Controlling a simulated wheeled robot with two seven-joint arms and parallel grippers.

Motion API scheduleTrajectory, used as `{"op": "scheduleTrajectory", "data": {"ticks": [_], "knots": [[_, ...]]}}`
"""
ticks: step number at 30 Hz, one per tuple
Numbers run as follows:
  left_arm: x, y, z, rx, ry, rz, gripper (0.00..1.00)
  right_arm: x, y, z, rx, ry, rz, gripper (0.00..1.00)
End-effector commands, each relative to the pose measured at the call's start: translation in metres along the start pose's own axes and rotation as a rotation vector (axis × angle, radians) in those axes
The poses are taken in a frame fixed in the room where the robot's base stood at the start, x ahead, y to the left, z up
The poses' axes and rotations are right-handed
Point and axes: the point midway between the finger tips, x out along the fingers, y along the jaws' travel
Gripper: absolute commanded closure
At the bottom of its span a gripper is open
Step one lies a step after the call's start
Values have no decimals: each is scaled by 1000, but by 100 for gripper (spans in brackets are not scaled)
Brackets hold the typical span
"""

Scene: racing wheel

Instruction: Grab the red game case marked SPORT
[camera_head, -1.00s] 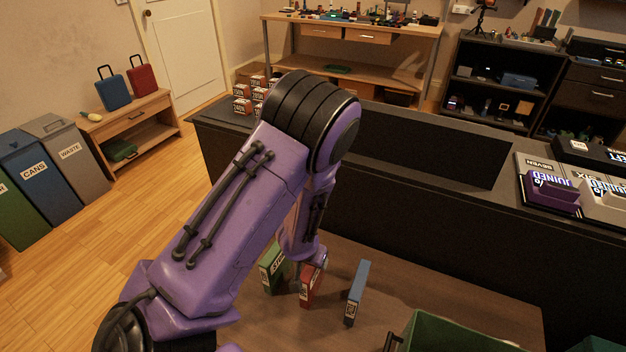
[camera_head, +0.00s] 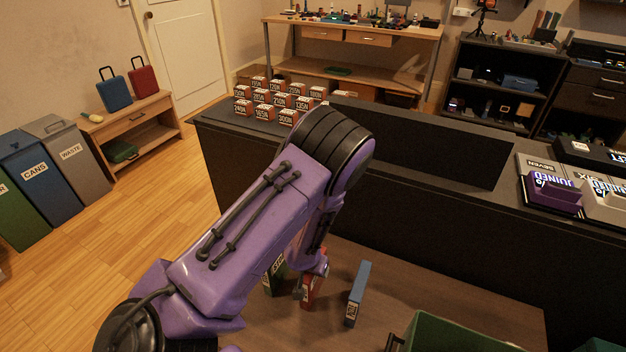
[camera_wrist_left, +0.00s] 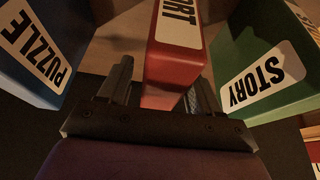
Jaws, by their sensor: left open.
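The red game case (camera_head: 311,292) stands upright on the brown table, between a green case and a blue case. In the left wrist view the red case (camera_wrist_left: 175,62) shows a white label ending in "ORT"; the rest is cut off by the top edge. My left gripper (camera_head: 314,268) is at the top of the red case, with my arm hiding part of the scene behind. In the wrist view my left gripper (camera_wrist_left: 160,88) is open, with one finger on each side of the red case. I cannot tell whether either finger touches it. My right gripper is not in view.
The green STORY case (camera_wrist_left: 265,75) stands close on one side and the blue PUZZLE case (camera_wrist_left: 38,45) on the other; the blue case also shows in the head view (camera_head: 358,292). A green bin (camera_head: 450,335) stands at the front right. A dark counter (camera_head: 430,190) rises behind.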

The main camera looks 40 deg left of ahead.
Motion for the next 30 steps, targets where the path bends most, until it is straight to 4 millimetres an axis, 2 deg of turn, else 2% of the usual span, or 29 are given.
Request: {"op": "scheduleTrajectory", "data": {"ticks": [7,12,13,23,26,30], "knots": [[0,0,0,0,0,0,36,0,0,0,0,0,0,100],[0,0,0,1,0,0,92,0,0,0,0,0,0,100],[0,0,0,1,0,0,100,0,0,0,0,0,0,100],[-4,0,-2,2,2,1,100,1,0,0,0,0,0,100],[-17,0,-8,-1,4,1,100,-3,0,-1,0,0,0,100],[-47,0,-21,-3,5,2,100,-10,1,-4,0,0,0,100]]}}
